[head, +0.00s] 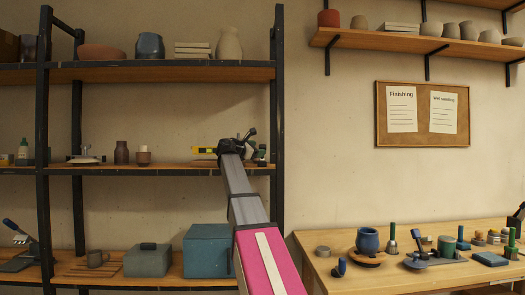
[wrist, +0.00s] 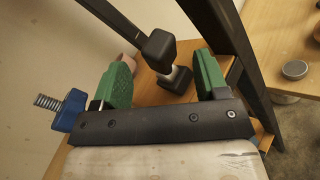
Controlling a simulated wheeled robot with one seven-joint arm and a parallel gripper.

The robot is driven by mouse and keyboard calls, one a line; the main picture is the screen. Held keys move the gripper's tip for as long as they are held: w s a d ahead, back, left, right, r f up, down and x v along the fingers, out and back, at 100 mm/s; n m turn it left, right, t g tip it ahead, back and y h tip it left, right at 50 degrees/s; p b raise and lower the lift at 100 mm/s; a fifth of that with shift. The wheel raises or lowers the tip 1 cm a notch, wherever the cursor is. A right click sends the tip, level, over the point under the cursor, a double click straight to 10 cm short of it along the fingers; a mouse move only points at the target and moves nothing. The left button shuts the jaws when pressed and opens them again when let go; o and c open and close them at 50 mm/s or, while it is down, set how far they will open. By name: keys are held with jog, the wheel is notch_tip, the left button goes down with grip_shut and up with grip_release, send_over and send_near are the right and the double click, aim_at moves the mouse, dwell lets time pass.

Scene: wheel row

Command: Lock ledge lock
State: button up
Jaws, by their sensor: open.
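In the wrist view my gripper (wrist: 163,74) is open, with its two green fingers apart. A black part with a pale collar (wrist: 169,72) shows between and beyond the fingers, over the wooden ledge (wrist: 148,92). I cannot tell whether the fingers touch it, or whether it is the lock. In the head view my gripper (head: 232,146) is at the right end of the middle shelf (head: 190,169). A small dark lever (head: 249,134) stands just right of it, with a green item (head: 262,150) beside it. My gripper partly hides this spot.
A yellow level (head: 205,150) lies left of my gripper. The black shelf post (head: 276,110) stands close on the right. A blue knob with a spring (wrist: 68,110) shows left in the wrist view. The workbench (head: 330,272) at right holds a blue pot (head: 367,240) and several tools.

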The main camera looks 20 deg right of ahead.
aim_at(263, 148)
jog(key=shift+x, duration=2.15)
grip_shut()
